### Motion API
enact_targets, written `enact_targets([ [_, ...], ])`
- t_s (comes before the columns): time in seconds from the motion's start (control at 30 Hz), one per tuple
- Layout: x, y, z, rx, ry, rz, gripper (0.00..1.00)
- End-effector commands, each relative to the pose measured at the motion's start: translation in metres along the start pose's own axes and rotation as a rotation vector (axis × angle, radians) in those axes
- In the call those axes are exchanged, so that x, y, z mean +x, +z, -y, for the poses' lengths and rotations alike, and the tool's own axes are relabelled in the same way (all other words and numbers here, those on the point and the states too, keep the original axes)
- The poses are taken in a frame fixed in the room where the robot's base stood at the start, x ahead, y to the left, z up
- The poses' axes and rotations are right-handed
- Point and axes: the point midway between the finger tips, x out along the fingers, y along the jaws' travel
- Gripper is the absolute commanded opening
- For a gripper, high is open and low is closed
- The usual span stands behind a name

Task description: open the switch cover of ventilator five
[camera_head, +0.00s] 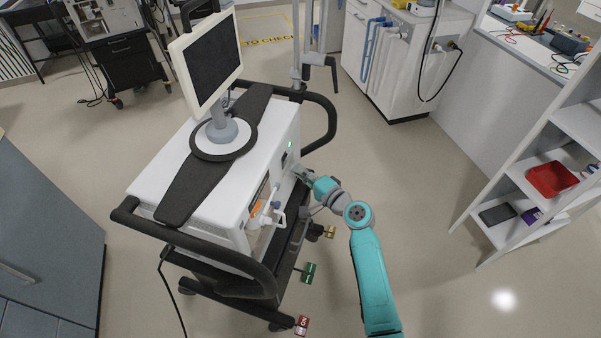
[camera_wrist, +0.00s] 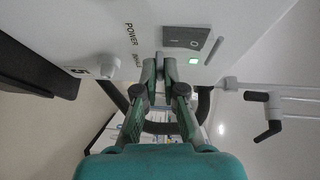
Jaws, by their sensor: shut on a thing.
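The ventilator (camera_head: 177,190) is a white box on a black-handled cart with a screen on top. In the wrist view, its side panel carries a POWER label (camera_wrist: 131,34), a dark grey switch plate (camera_wrist: 186,38) and a lit green lamp (camera_wrist: 193,61). A label that looks like 5 (camera_wrist: 107,71) is at the left. My gripper (camera_wrist: 160,62) is at the panel, its fingertips close together beside the plate's edge. It is shut on what appears to be the switch cover, mostly hidden by the fingers. In the head view, my gripper (camera_head: 301,174) reaches the ventilator's right side.
A black handle rail (camera_head: 325,120) curves past the panel behind my gripper. White side fittings (camera_head: 265,219) and coloured pedals or tags (camera_head: 309,272) are near my arm. A shelf rack with a red tray (camera_head: 551,179) stands at right. Open floor lies between.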

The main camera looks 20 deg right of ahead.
Motion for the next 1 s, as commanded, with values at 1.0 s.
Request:
enact_targets([
  [1.0,-0.025,-0.015,0.048,-0.411,0.707,-0.001,0.00],
])
